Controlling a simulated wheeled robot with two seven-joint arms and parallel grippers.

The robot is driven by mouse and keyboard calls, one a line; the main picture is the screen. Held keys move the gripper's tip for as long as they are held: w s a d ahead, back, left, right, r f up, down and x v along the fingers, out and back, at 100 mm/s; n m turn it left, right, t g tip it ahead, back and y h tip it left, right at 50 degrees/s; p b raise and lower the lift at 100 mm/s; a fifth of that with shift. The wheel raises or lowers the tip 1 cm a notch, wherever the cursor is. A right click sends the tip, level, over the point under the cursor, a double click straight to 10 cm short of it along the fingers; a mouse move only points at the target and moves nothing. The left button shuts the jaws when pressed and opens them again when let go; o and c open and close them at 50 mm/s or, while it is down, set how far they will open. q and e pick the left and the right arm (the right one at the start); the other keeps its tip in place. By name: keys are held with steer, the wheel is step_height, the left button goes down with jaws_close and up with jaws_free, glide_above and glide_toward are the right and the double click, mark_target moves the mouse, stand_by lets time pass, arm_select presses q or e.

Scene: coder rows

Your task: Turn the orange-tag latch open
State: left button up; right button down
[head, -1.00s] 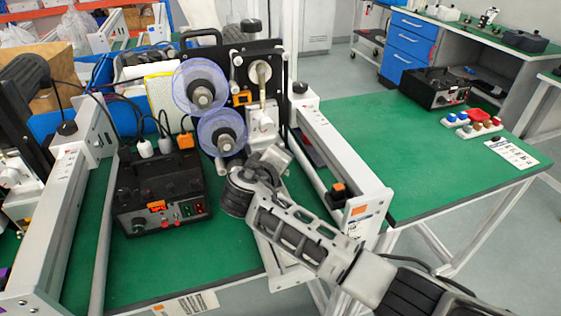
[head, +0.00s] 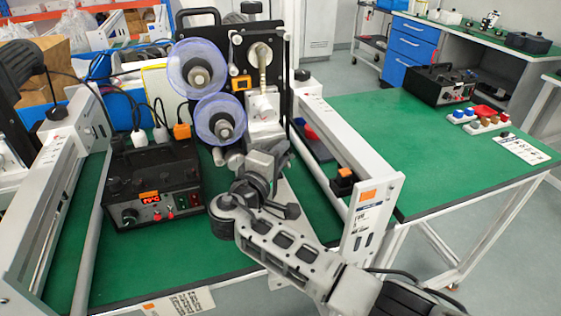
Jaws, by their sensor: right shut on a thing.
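The latch (head: 260,52) is a pale round hub with a beige lever hanging down, on the black upright plate of the coder. An orange tag (head: 241,83) sits just left of the lever. The lever points nearly straight down. My left gripper is not in view.
A black control box (head: 150,190) with a red display sits on the green bench. A conveyor rail (head: 350,165) runs along the right. The right green table (head: 410,140) is mostly clear.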

steer(key=shift+f+n+t+b, duration=0.1)
steer(key=shift+n+t+b, duration=0.2)
stand_by(0.4)
steer(key=c, duration=1.3)
jaws_free()
steer(key=shift+o, duration=0.2)
